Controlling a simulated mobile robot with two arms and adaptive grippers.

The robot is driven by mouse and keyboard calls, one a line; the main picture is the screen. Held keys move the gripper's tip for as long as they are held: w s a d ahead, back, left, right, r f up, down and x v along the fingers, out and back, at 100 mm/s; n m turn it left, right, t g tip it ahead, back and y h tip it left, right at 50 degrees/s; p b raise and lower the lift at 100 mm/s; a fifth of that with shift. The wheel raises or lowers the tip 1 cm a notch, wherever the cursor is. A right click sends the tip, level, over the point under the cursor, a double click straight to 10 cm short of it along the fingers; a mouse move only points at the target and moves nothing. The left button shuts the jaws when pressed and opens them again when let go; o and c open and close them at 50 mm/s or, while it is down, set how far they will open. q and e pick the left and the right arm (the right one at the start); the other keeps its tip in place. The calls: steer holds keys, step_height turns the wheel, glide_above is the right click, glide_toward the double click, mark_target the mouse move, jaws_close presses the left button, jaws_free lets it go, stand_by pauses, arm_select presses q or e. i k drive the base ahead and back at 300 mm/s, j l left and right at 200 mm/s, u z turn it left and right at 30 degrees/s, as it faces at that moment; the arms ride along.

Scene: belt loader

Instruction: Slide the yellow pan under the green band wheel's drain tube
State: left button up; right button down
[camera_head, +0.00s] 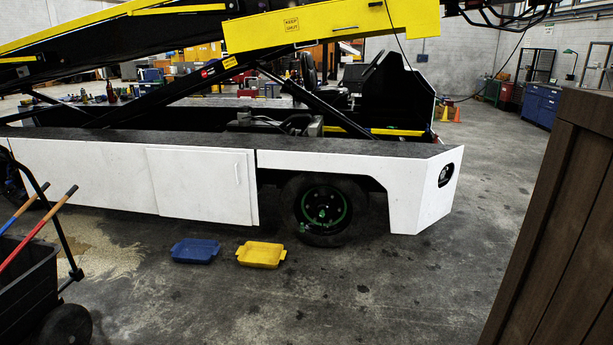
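The yellow pan (261,255) lies on the concrete floor beside the belt loader, a little left of and nearer to me than the wheel with the green band (323,208). A small green part shows low on the left of that wheel, but I cannot tell if it is the drain tube. The pan is apart from the wheel and not under it. A blue pan (195,251) lies just left of the yellow pan, with a small gap between them. Neither of my grippers is in view.
The white-sided belt loader (200,185) spans the back. A dark cart (30,290) with red and blue handles stands at the left, near a spill of tan granules (85,245). A brown wooden panel (555,240) blocks the right. The floor in front of the pans is clear.

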mark_target(257, 254)
steer(key=i+l+z, duration=0.1)
steer(key=i+z, duration=0.15)
steer(key=i, duration=1.8)
